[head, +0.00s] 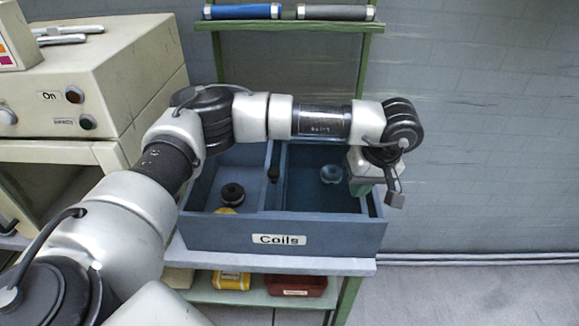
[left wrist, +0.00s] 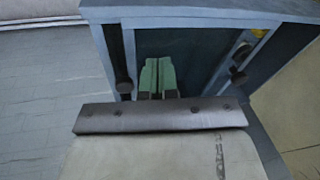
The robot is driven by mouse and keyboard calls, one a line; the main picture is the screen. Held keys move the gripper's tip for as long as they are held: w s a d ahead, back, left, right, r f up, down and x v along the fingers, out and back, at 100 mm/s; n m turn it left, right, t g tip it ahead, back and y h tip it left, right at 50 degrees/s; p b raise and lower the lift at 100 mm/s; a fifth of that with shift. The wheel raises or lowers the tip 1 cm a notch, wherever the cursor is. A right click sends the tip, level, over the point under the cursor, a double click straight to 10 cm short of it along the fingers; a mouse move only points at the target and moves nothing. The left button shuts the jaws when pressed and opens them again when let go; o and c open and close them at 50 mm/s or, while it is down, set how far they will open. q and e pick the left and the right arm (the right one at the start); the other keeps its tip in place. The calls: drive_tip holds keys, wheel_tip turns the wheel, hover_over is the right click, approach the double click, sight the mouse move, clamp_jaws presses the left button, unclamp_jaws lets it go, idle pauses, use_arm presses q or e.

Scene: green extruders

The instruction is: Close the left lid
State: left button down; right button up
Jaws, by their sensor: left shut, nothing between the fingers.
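The blue-grey box marked Coils (head: 220,232) has two open-topped compartments. A panel with a dark knob (head: 273,174) stands between them; I cannot tell for sure that it is the left lid. My right gripper is out of view.
A black spool (head: 232,193) is in the left compartment and a blue spool (head: 332,173) in the right. A beige machine (head: 110,75) stands at left. The green rack (head: 362,60) rises behind the box. The floor (head: 480,290) to the right is clear.

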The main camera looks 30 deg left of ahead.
use_arm(q)
drive_tip(key=w+a+r+y, duration=0.2)
drive_tip(key=a+r+y, duration=0.2)
drive_tip(key=a+r, duration=0.3)
drive_tip(key=b, duration=0.1)
approach(289, 182)
drive_tip(key=shift+w+a+f+n, duration=0.4)
drive_tip(key=shift+w+a+f, duration=0.7)
drive_tip(key=shift+f, duration=0.15)
drive_tip(key=a, duration=0.1)
drive_tip(key=s+a, duration=0.1)
drive_tip(key=shift+s+a+f+p, duration=0.3)
drive_tip(key=shift+s+p, duration=0.05)
drive_tip(key=shift+p, duration=0.05)
drive_tip(key=shift+s+a+f, duration=0.1)
drive_tip(key=shift+s+a, duration=0.3)
drive_tip(key=shift+s, duration=0.05)
drive_tip(key=shift+w, duration=0.1)
